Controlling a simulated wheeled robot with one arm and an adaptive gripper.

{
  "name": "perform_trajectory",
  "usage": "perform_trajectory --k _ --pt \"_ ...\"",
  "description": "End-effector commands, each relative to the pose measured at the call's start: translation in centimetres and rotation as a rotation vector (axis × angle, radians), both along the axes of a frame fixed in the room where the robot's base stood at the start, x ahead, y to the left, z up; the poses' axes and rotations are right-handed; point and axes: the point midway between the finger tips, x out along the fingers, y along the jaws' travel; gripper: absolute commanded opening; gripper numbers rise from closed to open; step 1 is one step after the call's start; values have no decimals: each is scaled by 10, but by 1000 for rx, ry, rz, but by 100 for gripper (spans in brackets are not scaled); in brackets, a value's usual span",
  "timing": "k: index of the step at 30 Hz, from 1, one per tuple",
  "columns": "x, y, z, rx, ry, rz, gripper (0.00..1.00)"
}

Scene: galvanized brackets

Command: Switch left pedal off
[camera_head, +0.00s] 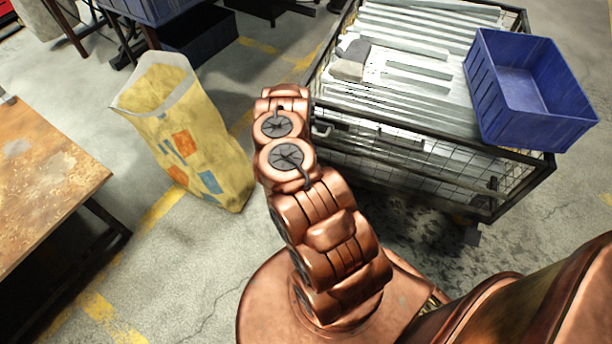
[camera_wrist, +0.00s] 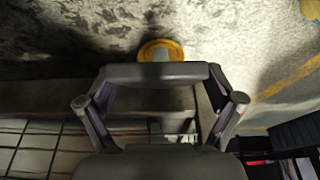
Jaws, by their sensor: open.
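A round yellow-orange part with a pale middle (camera_wrist: 160,50) shows in the wrist view, low by the floor just past my gripper. It may be a caster or the pedal; I cannot tell which. My gripper (camera_wrist: 158,75) is open, and its dark linkage covers the lower part of the round part. I cannot tell whether they touch. The wire-mesh cart (camera_head: 400,165) stands at the right in the head view; its mesh also shows at lower left in the wrist view (camera_wrist: 35,145). In the head view my copper arm hides the gripper, and I cannot make out a left pedal.
Metal brackets (camera_head: 430,22) fill the cart, with a blue bin (camera_head: 530,85) on its right side. A yellow sack (camera_head: 195,140) stands left of my arm. A worn table (camera_head: 45,185) is at far left.

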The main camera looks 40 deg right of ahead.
Motion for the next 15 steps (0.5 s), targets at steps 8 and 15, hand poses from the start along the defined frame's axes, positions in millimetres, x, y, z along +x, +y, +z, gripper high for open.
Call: perform_trajectory --k 8,15 --pt "-1 6 23 1 -4 -2 92" --pt "-4 12 45 1 -4 -2 92"
